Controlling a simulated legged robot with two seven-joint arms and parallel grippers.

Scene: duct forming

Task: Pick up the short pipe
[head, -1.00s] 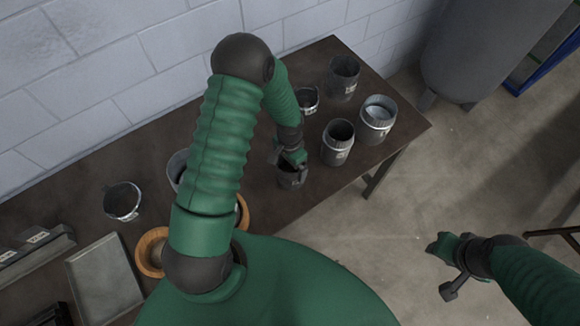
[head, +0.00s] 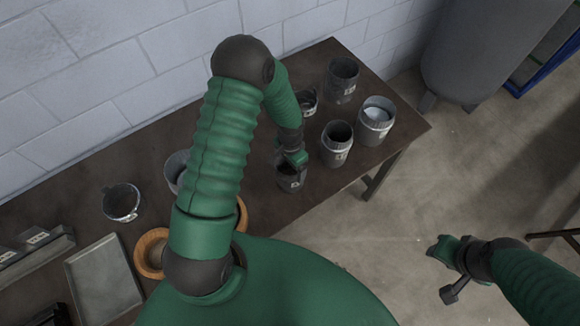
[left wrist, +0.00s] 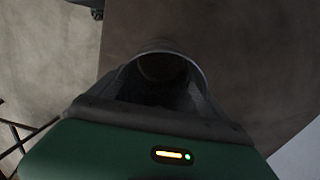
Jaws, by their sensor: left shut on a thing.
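A short dark grey pipe (head: 290,178) with a small pale label is near the front edge of the brown table. My left gripper (head: 293,160) reaches down from above and is shut on its upper rim. In the left wrist view the short pipe (left wrist: 165,72) shows as an open ring against my gripper; the fingertips are hidden. I cannot tell whether the pipe touches the table. My right gripper (head: 450,270) is empty over the floor at the right, its fingers apart.
On the table (head: 305,215), other grey pipes stand close by: one at the right (head: 337,144), one with a light rim (head: 375,120), one at the back (head: 342,80). A collar (head: 122,202), a tray (head: 104,280) and a wooden ring (head: 150,253) lie left. A tank (head: 480,50) stands beyond.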

